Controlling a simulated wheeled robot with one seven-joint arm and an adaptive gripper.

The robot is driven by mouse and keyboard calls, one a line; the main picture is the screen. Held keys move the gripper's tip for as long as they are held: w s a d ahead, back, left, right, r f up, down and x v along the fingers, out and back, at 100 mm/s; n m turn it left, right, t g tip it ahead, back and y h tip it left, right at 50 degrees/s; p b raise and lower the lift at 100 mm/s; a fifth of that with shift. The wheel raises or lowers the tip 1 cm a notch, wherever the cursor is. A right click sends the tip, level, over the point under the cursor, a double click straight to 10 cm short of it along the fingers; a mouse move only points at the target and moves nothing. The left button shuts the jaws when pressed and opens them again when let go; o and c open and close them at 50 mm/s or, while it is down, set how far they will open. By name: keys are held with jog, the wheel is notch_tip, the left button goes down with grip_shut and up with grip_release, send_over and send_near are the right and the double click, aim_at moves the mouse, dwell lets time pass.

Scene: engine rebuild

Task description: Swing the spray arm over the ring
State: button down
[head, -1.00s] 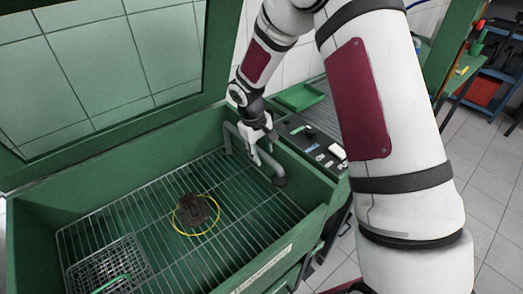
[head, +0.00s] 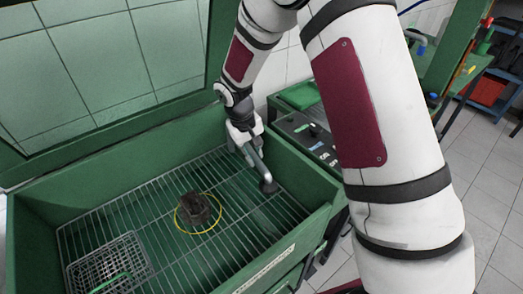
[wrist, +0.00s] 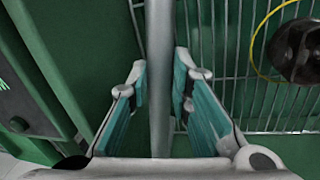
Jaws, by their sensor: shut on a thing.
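My gripper (head: 246,146) is shut on the pipe. In the wrist view, the pipe (wrist: 159,80) runs between the two teal-padded fingers of my gripper (wrist: 160,75). The yellow ring (head: 196,234) lies on the grate, left of the nozzle, around a dark engine part (head: 193,209). The nozzle is apart from the ring. The wrist view shows part of the ring (wrist: 254,42) at the upper right.
The green washer tub has a raised rim (head: 300,190) and an open glazed lid (head: 100,70). A wire basket (head: 108,262) stands on the grate (head: 150,215) at the front left. A control panel (head: 312,135) is beyond the right wall.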

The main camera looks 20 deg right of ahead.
jog(key=w+a+m+g+b, duration=0.1)
jog(key=w+a+m+b, duration=0.2)
jog(key=a+m, duration=0.6)
jog(key=shift+w+a+g+b, duration=0.25)
jog(key=shift+a+b, duration=1)
jog(key=shift+a, duration=2.4)
jog(key=c, duration=1.4)
grip_release()
jog(key=shift+c, duration=0.2)
